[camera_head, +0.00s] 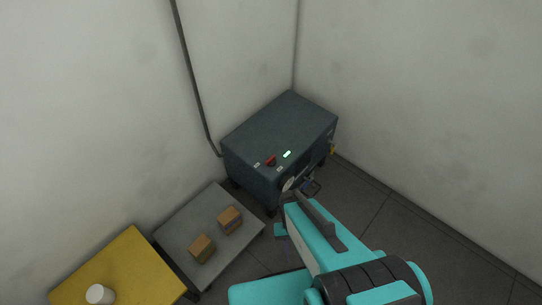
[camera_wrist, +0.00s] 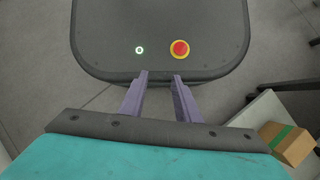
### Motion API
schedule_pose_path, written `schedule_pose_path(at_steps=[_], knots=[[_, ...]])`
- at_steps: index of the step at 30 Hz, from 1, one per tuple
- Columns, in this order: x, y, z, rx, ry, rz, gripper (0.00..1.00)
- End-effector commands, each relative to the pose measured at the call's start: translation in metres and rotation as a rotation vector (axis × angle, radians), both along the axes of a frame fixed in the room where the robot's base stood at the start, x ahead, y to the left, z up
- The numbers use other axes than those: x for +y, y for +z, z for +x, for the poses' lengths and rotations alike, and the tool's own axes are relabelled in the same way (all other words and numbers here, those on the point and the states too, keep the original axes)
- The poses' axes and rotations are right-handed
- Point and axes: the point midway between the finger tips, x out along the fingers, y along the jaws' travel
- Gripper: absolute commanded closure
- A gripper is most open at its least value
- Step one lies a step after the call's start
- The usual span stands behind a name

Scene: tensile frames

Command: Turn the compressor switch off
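The compressor (camera_head: 275,135) is a dark blue-grey box against the wall corner in the head view. A red switch (camera_head: 270,160) sits on its top near the front edge, beside a lit green lamp (camera_head: 287,154). A round pale gauge (camera_head: 288,184) shows at its front, close to my teal arm. The switch's exact setting is too small to read. In the wrist view my gripper (camera_wrist: 161,76) is open, with a gap between its two purple-grey fingers and nothing held. In the head view its fingers cannot be clearly made out, and my arm hides some floor before the compressor.
A grey low table (camera_head: 180,225) with two cardboard boxes stands left of the compressor. A yellow table (camera_head: 130,265) with a white cylinder is at lower left. A dark pipe (camera_head: 195,90) runs down the wall. Floor (camera_head: 400,225) right of my arm is clear.

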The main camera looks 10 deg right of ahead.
Motion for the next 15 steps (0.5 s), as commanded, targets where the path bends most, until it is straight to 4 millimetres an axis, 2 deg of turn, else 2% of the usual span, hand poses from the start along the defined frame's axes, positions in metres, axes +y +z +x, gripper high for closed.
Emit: schedule_pose_path(at_steps=[5,15], knots=[[0.000,0.000,0.037,0.023,-0.177,-0.104,0.70],[0.000,0.019,0.127,-0.011,-0.396,-0.224,0.70]])
